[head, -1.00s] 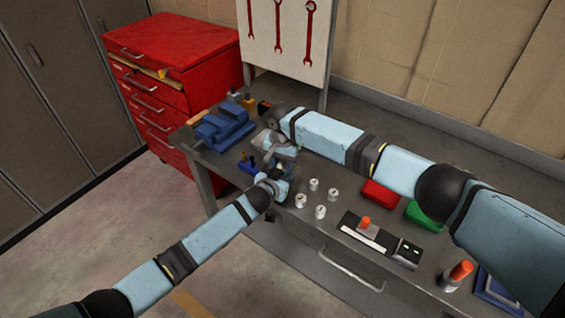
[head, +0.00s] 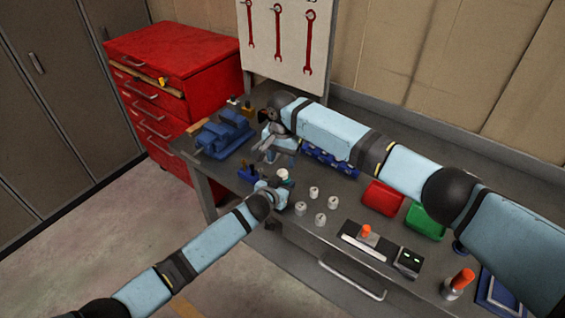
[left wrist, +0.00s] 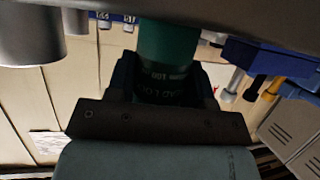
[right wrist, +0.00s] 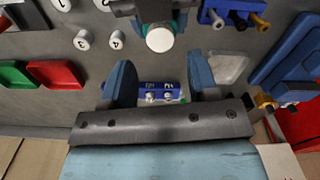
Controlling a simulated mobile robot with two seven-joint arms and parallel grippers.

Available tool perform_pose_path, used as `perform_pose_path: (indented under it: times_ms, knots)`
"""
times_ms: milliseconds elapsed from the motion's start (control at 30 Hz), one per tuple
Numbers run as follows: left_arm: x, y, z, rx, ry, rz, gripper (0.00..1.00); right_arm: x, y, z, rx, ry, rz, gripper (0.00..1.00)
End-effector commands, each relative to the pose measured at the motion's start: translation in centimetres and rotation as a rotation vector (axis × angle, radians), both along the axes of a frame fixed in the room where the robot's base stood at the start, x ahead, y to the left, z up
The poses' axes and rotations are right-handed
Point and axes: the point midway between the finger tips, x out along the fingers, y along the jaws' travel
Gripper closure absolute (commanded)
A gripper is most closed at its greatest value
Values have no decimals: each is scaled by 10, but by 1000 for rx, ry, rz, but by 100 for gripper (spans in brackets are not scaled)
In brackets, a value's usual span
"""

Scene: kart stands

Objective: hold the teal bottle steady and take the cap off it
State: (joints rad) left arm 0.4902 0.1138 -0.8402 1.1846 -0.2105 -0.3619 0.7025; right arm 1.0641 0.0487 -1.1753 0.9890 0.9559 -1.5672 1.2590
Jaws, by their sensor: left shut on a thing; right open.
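The teal bottle (head: 282,183) stands upright at the bench's front edge, with a white cap (head: 284,173) on top. My left gripper (head: 274,188) is shut on its body; in the left wrist view the printed bottle (left wrist: 166,65) sits between the fingers. The right wrist view shows the round white cap (right wrist: 160,39) with a teal rim around it. My right gripper (head: 266,155) is open and empty, behind and apart from the bottle. Its spread fingers (right wrist: 162,82) show in the right wrist view with nothing between them.
Several white numbered cylinders (head: 320,212) stand right of the bottle. A blue tool holder (head: 247,174) is close on its left, and a blue vise (head: 223,135) is farther back. Red (head: 382,196) and green (head: 425,221) bins lie to the right. A blue rack (head: 330,161) is behind.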

Motion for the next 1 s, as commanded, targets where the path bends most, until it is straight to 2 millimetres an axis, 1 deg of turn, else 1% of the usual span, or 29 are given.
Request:
perform_pose_path:
  times_ms: [33,133,200,267,367,600,700,833,1000]
  knots:
    - [0,0,0,0,0,0,100,0,0,8,2,-2,-47,46]
    - [0,0,0,0,0,0,100,0,0,18,1,-2,-143,46]
    - [0,0,0,0,0,0,100,0,0,22,0,-2,-187,46]
    - [0,0,0,0,0,0,100,0,0,20,-1,-1,-205,46]
    - [0,0,0,0,0,0,100,0,0,8,-2,0,-211,46]
    - [0,0,0,0,0,0,100,0,0,-30,-2,1,-210,46]
    - [0,0,0,0,0,0,100,0,0,-42,-2,0,-210,46]
    - [0,0,0,0,0,0,100,0,0,-52,-1,-1,-208,46]
    - [0,0,0,0,0,0,100,0,0,-55,0,-1,-208,46]
